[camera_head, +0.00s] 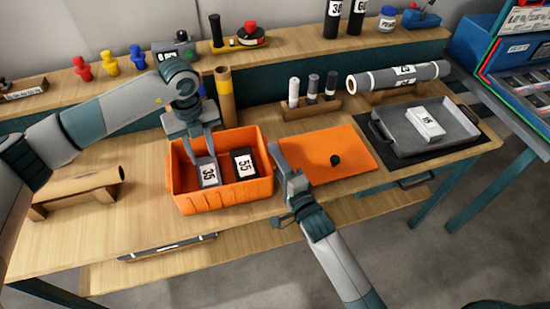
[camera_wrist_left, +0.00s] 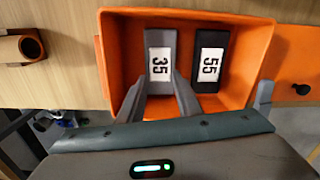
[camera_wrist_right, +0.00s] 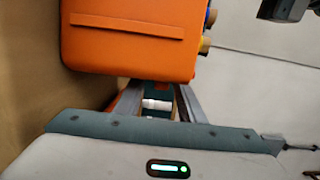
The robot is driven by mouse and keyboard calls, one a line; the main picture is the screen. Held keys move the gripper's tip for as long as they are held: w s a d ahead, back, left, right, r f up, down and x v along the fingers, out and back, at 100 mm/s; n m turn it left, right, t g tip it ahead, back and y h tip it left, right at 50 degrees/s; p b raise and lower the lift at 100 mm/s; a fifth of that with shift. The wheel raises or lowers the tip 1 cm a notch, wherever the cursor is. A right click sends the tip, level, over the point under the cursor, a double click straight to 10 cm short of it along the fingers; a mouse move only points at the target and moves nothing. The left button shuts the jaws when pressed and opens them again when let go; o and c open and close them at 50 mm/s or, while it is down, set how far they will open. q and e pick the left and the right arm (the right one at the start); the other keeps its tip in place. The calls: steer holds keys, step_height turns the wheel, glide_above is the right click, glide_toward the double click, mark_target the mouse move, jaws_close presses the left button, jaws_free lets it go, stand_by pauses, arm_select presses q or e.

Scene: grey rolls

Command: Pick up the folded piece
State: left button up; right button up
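Two flat numbered pieces lie in the orange bin (camera_head: 225,200): a grey one marked 35 (camera_head: 208,173) and a black one marked 55 (camera_head: 246,165). I cannot tell which, if either, is folded. Both show in the left wrist view, grey (camera_wrist_left: 159,42) on the left, black (camera_wrist_left: 209,60) on the right. My left gripper (camera_head: 204,155) points down into the bin, its open fingers on either side of the grey piece's near end; contact is unclear. My right gripper (camera_head: 279,160) is open beside the bin's right wall. A white block (camera_head: 426,121) sits in the grey tray (camera_head: 467,126).
An orange mat (camera_head: 345,148) with a black knob (camera_head: 335,160) lies right of the bin. A brown roll on a stand (camera_head: 80,183) is at left. Small cylinders in a rack (camera_head: 312,106) and a grey roll (camera_head: 398,76) stand behind. A brown tube (camera_head: 225,97) stands behind the bin.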

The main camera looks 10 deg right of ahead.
jaws_close()
arm_select(q)
steer(key=o, duration=0.8)
steer(key=shift+r, duration=0.15)
steer(key=o, duration=0.4)
steer(key=shift+s+d+r+m, duration=0.1)
steer(key=shift+s+r+m, duration=0.1)
steer(key=shift+r+m, duration=0.1)
steer(key=shift+s+r+m, duration=0.25)
steer(key=shift+r+m, duration=0.05)
steer(key=shift+r, duration=0.3)
steer(key=shift+s+r+m, duration=0.2)
steer(key=shift+r+m, duration=0.1)
steer(key=shift+r, duration=0.25)
steer(key=shift+f, duration=0.1)
glide_above(209, 178)
steer(key=shift+f, duration=3.35)
arm_select(e)
steer(key=shift+f, duration=0.1)
